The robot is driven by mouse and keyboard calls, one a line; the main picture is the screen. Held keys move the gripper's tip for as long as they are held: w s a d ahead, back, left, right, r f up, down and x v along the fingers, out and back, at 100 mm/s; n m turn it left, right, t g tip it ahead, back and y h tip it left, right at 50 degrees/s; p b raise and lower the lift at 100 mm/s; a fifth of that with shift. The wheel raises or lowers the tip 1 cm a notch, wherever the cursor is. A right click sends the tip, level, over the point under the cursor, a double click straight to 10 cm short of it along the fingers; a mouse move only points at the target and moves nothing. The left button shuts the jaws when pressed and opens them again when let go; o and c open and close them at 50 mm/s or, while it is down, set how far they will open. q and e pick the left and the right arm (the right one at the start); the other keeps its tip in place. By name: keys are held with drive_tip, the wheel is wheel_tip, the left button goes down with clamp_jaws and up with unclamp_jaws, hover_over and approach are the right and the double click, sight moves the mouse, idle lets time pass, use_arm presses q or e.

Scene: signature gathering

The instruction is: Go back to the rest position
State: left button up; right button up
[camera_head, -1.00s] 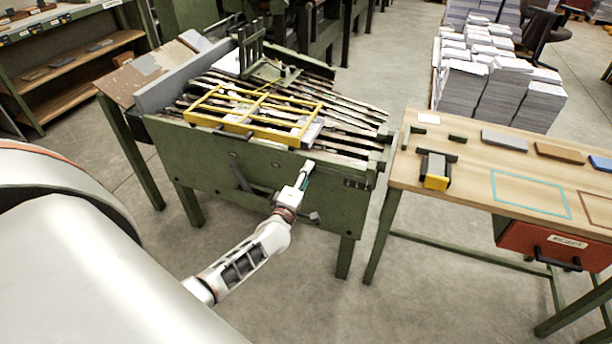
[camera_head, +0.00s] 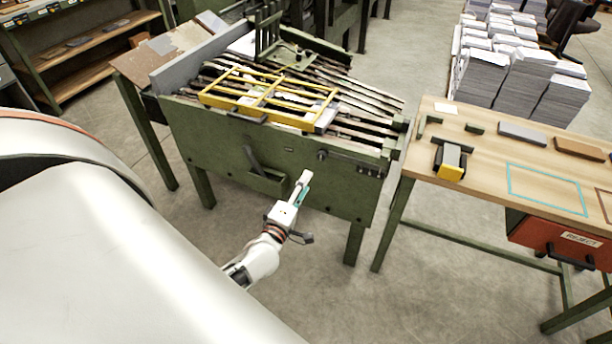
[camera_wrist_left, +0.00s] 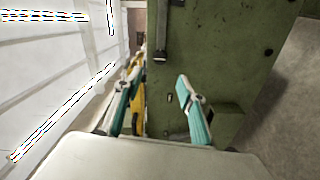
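My left gripper (camera_head: 302,184) is in front of the green machine's front panel (camera_head: 225,150), below its yellow frame (camera_head: 270,96). In the left wrist view its two fingers with teal pads (camera_wrist_left: 160,82) stand apart with nothing between them. My right gripper is not in view.
A wooden bench (camera_head: 480,160) with a red drawer (camera_head: 555,240) stands at the right. Paper stacks (camera_head: 510,80) stand behind it. A lever and ledge (camera_head: 262,178) stick out of the machine's panel. The floor in front is clear.

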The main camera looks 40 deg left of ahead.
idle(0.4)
use_arm(q)
drive_tip(key=s+d+f+m+g+h+p, duration=0.1)
drive_tip(key=s+d+f+m+h, duration=0.2)
drive_tip(key=d+m, duration=0.35)
drive_tip(key=s+d+m+g+h+p, duration=0.1)
drive_tip(key=s+d+m+h, duration=0.2)
drive_tip(key=s+d+m, duration=0.35)
drive_tip(key=s+d+f+m+g, duration=0.2)
drive_tip(key=s+d+m, duration=0.1)
drive_tip(key=s+m, duration=0.2)
drive_tip(key=s+d+f+m+g+h+p, duration=0.1)
drive_tip(key=s+d+f+m+g, duration=0.1)
drive_tip(key=s+m, duration=0.3)
drive_tip(key=shift+s+d+f+g, duration=0.2)
drive_tip(key=shift+s+d+g, duration=0.3)
drive_tip(key=shift+s+d, duration=0.45)
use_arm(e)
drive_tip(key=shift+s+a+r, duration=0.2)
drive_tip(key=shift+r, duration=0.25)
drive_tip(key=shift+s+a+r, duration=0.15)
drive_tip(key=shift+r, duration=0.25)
use_arm(q)
drive_tip(key=shift+s+a, duration=0.1)
drive_tip(key=shift+a, duration=0.05)
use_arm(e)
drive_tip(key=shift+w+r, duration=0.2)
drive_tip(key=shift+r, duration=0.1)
